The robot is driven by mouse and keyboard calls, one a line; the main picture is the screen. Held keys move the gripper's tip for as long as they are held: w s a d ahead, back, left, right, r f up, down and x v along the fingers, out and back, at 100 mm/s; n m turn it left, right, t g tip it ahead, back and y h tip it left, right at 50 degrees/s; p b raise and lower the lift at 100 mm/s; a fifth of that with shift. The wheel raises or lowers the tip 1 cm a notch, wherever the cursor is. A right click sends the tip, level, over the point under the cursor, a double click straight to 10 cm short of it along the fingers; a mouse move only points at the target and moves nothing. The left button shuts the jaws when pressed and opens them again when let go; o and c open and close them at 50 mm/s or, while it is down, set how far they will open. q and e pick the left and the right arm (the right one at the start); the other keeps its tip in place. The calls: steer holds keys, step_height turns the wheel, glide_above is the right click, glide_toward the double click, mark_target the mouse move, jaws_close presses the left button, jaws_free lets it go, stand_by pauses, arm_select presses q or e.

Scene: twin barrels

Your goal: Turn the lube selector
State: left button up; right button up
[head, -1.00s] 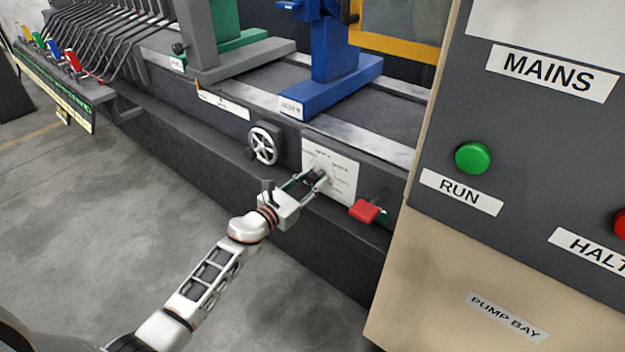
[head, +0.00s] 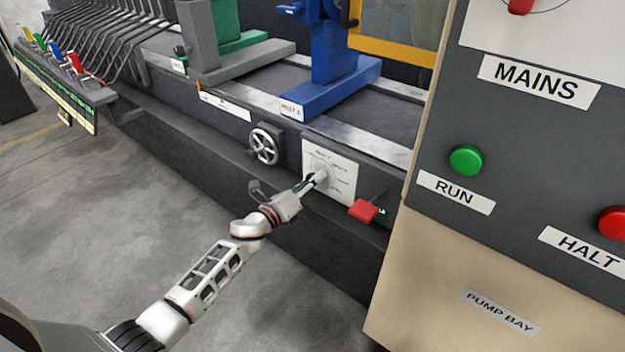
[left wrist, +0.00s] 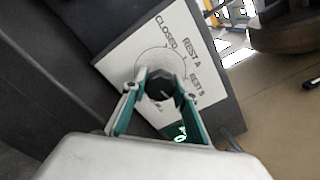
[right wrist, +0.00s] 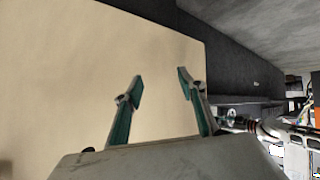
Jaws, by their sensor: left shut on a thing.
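The lube selector is a dark round knob (left wrist: 159,86) on a white plate with a drawn circle and labels. In the left wrist view CLOSED, REST A and REST B can be read. The white plate (head: 342,172) is on the machine's front face in the head view. My left gripper (head: 318,178) is at the plate, its two fingers on either side of the knob and shut on it. In the head view the fingers mostly hide the knob. My right gripper (right wrist: 158,85) is open and empty, in front of a plain beige panel (right wrist: 70,70).
A handwheel (head: 265,146) is left of the plate, and a red lever handle (head: 363,210) is just below right. The control cabinet (head: 425,240) with a green RUN button (head: 466,160) and a red HALT button (head: 614,223) stands close on the right. Open floor is at left.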

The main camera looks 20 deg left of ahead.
arm_select(q)
steer(key=shift+n, duration=1)
steer(key=n+p, duration=0.1)
steer(key=n, duration=0.1)
steer(key=shift+r+n, duration=0.1)
steer(key=shift+n, duration=1.2)
steer(key=n+p, duration=0.1)
steer(key=n, duration=0.1)
steer(key=shift+n, duration=0.3)
steer(key=n+p, duration=0.1)
steer(key=n, duration=0.1)
steer(key=shift+n, duration=0.4)
steer(key=n, duration=0.2)
steer(key=shift+n+p, duration=0.35)
steer(key=shift+n, duration=0.05)
steer(key=n+p, duration=0.1)
steer(key=n, duration=0.2)
steer(key=shift+n, duration=1.2)
steer(key=shift+n+p, duration=0.4)
steer(key=shift+n, duration=1.9)
arm_select(e)
steer(key=shift+s+a+r, duration=0.1)
steer(key=shift+s+r, duration=0.15)
steer(key=shift+r, duration=0.5)
steer(key=shift+s+a+r, duration=0.1)
steer(key=shift+s+r, duration=0.1)
steer(key=shift+r, duration=0.5)
steer(key=shift+w+r, duration=0.25)
steer(key=shift+w, duration=0.15)
